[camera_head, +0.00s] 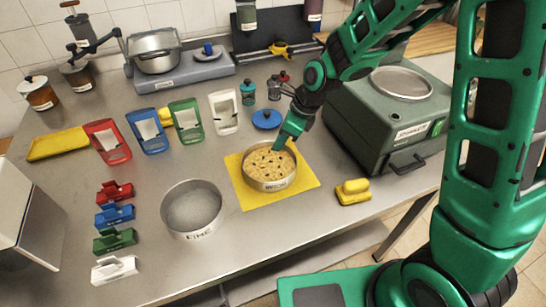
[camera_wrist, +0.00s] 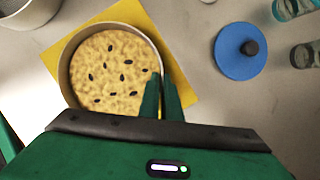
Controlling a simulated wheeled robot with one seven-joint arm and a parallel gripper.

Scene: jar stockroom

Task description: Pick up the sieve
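A round metal sieve (camera_head: 270,183), filled with beige grainy material and dark bits, is over a yellow mat (camera_head: 244,198) and looks level; a small label is on its front. It also shows in the wrist view (camera_wrist: 68,72). My gripper (camera_head: 279,147) reaches down at its back rim. In the wrist view my fingers (camera_wrist: 163,92) are close together, one inside the wall and one outside, with the rim between them. The fingertips are partly hidden at the rim. A second, empty-looking round sieve (camera_head: 192,237) marked "FINE" stands left of the mat.
A green machine (camera_head: 372,137) with a round mesh top stands right. A yellow block (camera_head: 353,192) lies near the front edge. A blue lid (camera_head: 267,119) and small jars (camera_head: 248,92) are behind the mat. Coloured scoops or bins (camera_head: 107,142) and small clips (camera_head: 114,192) stand left.

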